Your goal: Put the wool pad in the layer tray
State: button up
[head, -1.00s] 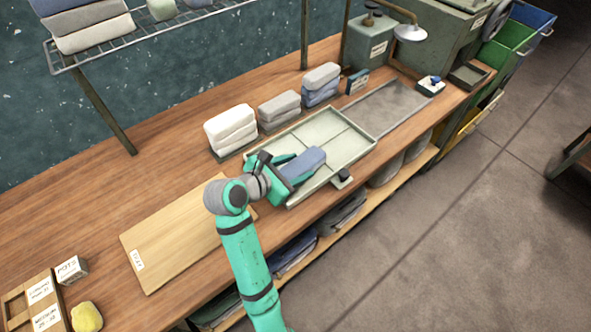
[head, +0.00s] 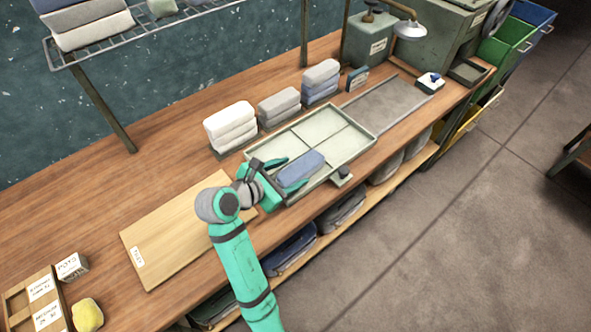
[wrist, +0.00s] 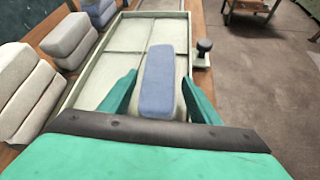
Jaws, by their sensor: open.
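The blue-grey wool pad (head: 301,168) lies in the near part of the pale green layer tray (head: 358,143), close to the tray's front wall. In the wrist view the pad (wrist: 158,82) lies lengthwise ahead of my gripper, with a paler underside or layer showing beneath it. My gripper (head: 281,180) is open, with its teal fingers on either side of the pad's near end. In the wrist view a gap shows between the left finger and the pad; the right finger is close to it. The tray (wrist: 92,92) has thin dividers, partly hidden by the pad.
A wooden board (head: 170,235) lies to the left. A dark knob (head: 343,171) sits at the tray's front edge. A grey mat (head: 390,106) lies to the right.

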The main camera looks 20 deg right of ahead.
jog(key=v, duration=0.9)
dwell(0.3)
